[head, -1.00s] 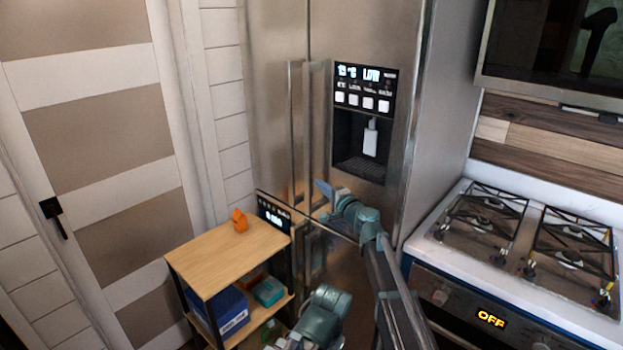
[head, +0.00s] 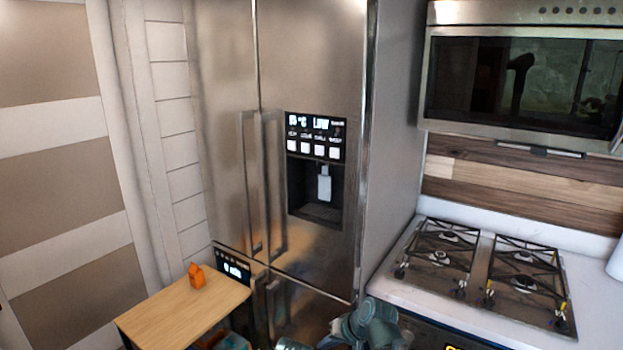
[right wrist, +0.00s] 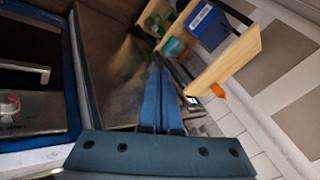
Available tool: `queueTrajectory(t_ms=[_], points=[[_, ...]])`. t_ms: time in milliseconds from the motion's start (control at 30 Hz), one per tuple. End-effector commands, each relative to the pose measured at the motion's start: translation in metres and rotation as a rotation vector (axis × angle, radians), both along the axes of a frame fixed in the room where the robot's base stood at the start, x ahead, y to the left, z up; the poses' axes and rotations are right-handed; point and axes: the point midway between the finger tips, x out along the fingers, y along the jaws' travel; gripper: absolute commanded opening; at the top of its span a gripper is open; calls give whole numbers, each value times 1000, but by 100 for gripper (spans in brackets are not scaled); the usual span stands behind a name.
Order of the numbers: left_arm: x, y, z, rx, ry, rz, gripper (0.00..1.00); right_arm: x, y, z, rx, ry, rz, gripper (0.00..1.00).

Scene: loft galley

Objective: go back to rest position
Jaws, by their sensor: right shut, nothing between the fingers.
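My right gripper (right wrist: 160,78) shows in the right wrist view with its two blue fingers together and nothing between them. In the head view the teal end of my right arm (head: 367,324) is low at the bottom edge, in front of the fridge's lower part and left of the stove. It looks clear of both. My left gripper cannot be made out; only a sliver of a teal arm part shows at the bottom edge.
A steel fridge (head: 315,50) stands in the middle. A wooden-topped cart (head: 180,315) at lower left bears a small orange object (head: 197,276). A gas stove (head: 480,270) is on the right, below a microwave (head: 520,85). A door (head: 50,125) is at far left.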

Motion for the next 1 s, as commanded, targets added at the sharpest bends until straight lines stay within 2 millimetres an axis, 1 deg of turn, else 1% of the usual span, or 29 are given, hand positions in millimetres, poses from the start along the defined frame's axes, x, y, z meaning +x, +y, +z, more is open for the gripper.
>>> queueTrajectory(t_ms=[33,100,300,467,500,600,667,800,1000], points=[[0,0,0,0,0,0,100,-23,-19,-9,-70,35,7,0],[0,0,0,0,0,0,100,-44,-41,-20,-160,83,17,0],[0,0,0,0,0,0,100,-95,-96,-36,-364,204,21,0],[0,0,0,0,0,0,100,-132,-134,-40,-499,294,10,0],[0,0,0,0,0,0,100,-135,-130,-41,-515,302,28,0],[0,0,0,0,0,0,100,-141,-106,-41,-537,304,89,0],[0,0,0,0,0,0,100,-146,-94,-41,-553,307,123,0],[0,0,0,0,0,0,100,-160,-67,-41,-589,313,205,0],[0,0,0,0,0,0,100,-181,-34,-40,-641,320,307,0]])
